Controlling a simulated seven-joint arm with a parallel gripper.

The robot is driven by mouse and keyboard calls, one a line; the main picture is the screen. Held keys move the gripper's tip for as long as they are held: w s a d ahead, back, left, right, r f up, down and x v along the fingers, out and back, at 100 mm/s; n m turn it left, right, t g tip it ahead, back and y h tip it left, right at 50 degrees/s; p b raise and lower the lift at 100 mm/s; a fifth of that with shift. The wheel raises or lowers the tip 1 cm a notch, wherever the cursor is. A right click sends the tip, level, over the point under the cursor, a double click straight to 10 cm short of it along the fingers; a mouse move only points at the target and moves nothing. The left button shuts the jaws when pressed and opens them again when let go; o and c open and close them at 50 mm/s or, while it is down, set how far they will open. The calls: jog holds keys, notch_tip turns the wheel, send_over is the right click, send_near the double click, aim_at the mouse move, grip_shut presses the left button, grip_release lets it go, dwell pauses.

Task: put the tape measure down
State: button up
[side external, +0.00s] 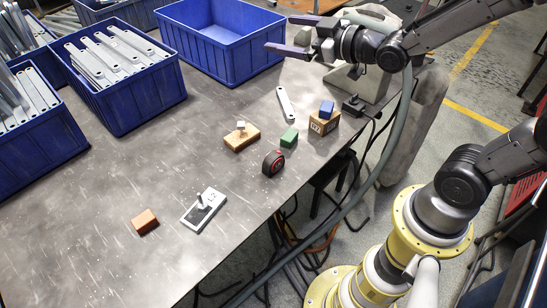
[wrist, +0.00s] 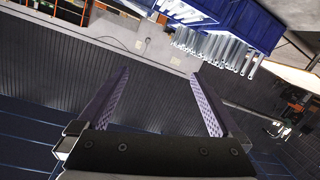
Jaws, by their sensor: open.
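The tape measure (side external: 273,162), black with red, stands on the grey metal table near its right-hand front edge in the side view. It is apart from my gripper and I do not see it in the wrist view. My gripper (side external: 278,33) is raised at the upper right of the side view, in front of the empty blue bin, far from the tape measure. Its two fingers are spread wide with nothing between them. The wrist view also shows the gripper (wrist: 160,73) open and empty.
A green block (side external: 289,137), a blue block (side external: 326,109) on a wooden cube (side external: 323,124), a wooden base (side external: 241,138), a loose bracket (side external: 286,104), a switch plate (side external: 203,210) and an orange-brown block (side external: 145,221) lie around. Blue bins (side external: 135,107) hold brackets. The table's middle left is clear.

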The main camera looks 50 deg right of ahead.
notch_tip(320, 180, down, 7)
jog(key=w+y, duration=0.1)
jog(key=w, duration=0.1)
jog(key=m+g, duration=0.2)
jog(key=g, duration=0.1)
send_near(278, 164)
jog(key=x, duration=0.6)
jog(key=shift+w+r, duration=0.25)
jog(key=shift+f+x, duration=0.15)
jog(key=shift+x, duration=1.25)
jog(key=shift+f+x, duration=0.15)
jog(key=shift+x, duration=1.25)
jog(key=shift+s, duration=0.15)
jog(key=shift+c, duration=0.3)
jog(key=c, duration=1.2)
jog(key=shift+c, duration=1)
